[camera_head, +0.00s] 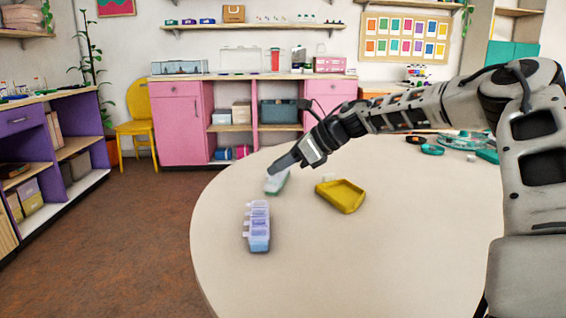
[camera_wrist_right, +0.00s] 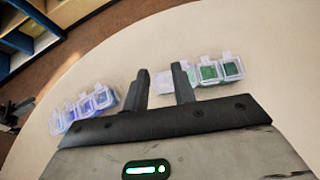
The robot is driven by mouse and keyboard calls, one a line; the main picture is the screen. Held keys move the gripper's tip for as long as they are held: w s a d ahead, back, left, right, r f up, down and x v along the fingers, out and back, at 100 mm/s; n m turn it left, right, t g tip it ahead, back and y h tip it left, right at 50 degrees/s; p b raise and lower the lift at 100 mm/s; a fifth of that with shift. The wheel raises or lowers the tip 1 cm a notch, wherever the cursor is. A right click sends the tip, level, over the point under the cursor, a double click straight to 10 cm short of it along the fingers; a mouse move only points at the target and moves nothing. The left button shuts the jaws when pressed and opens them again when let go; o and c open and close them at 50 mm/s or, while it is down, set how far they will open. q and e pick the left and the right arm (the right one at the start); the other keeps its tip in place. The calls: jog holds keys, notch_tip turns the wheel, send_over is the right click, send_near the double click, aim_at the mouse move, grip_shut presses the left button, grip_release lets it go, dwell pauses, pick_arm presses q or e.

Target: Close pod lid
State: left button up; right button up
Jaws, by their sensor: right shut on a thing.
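A strip of clear-lidded pods with green contents (camera_head: 276,184) lies on the round table; it also shows in the right wrist view (camera_wrist_right: 208,73). My right gripper (camera_head: 272,171) reaches down to this strip from the right. In the right wrist view its two fingers (camera_wrist_right: 162,80) stand a little apart, with a pale clear end part of the green strip between them. The fingers hide part of it, so I cannot tell lid from pod body. A second strip, with blue and purple pods (camera_head: 258,230), lies nearer; it shows at left in the wrist view (camera_wrist_right: 88,104). My left gripper is out of view.
A yellow tray (camera_head: 341,196) lies to the right of the strips, below my right forearm. Teal items (camera_head: 432,150) sit at the table's far right. The table (camera_head: 330,260) is clear in front, and its left edge runs close to the purple strip.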

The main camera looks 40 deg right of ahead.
dwell(0.3)
jog(key=o, duration=1)
pick_arm(q)
jog(key=shift+r, duration=0.1)
pick_arm(e)
jog(key=shift+s+d+r, duration=0.1)
jog(key=shift+s+r, duration=0.05)
jog(key=shift+r, duration=0.1)
pick_arm(q)
jog(key=f+p, duration=0.1)
jog(key=a+f+g+y+p, duration=0.1)
jog(key=p, duration=0.1)
jog(key=shift+w+p, duration=0.1)
jog(key=shift+p, duration=0.2)
pick_arm(e)
jog(key=v, duration=1.5)
jog(key=shift+s+d, duration=0.15)
